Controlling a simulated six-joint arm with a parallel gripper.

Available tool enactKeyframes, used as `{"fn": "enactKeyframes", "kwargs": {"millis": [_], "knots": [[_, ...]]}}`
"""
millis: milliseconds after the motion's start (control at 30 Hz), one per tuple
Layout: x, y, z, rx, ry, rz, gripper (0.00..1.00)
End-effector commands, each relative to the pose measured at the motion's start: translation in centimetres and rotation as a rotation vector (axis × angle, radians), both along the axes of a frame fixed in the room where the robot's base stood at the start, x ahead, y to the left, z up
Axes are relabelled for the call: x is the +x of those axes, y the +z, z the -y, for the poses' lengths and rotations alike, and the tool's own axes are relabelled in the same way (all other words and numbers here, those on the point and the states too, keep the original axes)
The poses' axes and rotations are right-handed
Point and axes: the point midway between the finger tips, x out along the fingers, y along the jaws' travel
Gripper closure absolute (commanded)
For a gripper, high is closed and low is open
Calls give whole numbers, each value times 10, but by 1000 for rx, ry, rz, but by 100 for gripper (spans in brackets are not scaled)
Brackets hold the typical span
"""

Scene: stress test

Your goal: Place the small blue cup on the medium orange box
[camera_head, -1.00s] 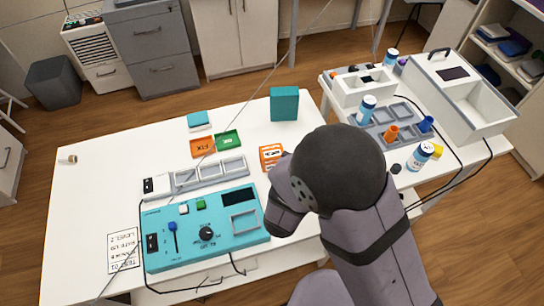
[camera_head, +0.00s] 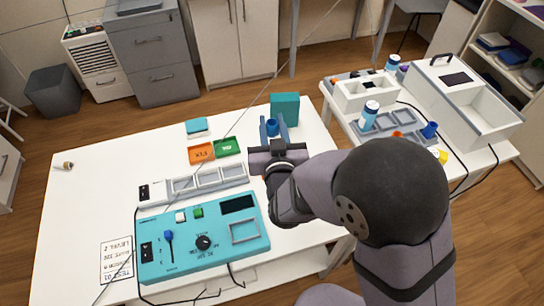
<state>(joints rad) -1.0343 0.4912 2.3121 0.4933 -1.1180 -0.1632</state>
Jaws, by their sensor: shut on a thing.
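My gripper (camera_head: 273,129) is shut on a small blue cup (camera_head: 272,127), with a finger on either side of it. It is over the far part of the white table, in front of the teal box. The orange box seen earlier on this table is now hidden behind my gripper and wrist. The gap between the cup and the surface below cannot be judged. Another blue cup (camera_head: 429,130) stands on the right-hand table.
A teal box (camera_head: 285,107) stands just behind my gripper. An orange tray (camera_head: 201,152) and a green tray (camera_head: 228,146) lie to its left. A teal control panel (camera_head: 180,259) fills the near side.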

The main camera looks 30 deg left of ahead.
Motion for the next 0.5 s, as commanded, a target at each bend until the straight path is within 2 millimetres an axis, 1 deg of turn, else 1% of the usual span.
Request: {"fn": "enactKeyframes", "kwargs": {"millis": [33,67,267,367,500], "knots": [[-1,-5,0,-2,6,-2,95],[-1,-6,0,-2,9,-1,95],[-1,-9,0,0,16,0,95],[-1,-17,0,-3,15,-2,95],[-1,-35,0,-4,16,-2,95]]}}
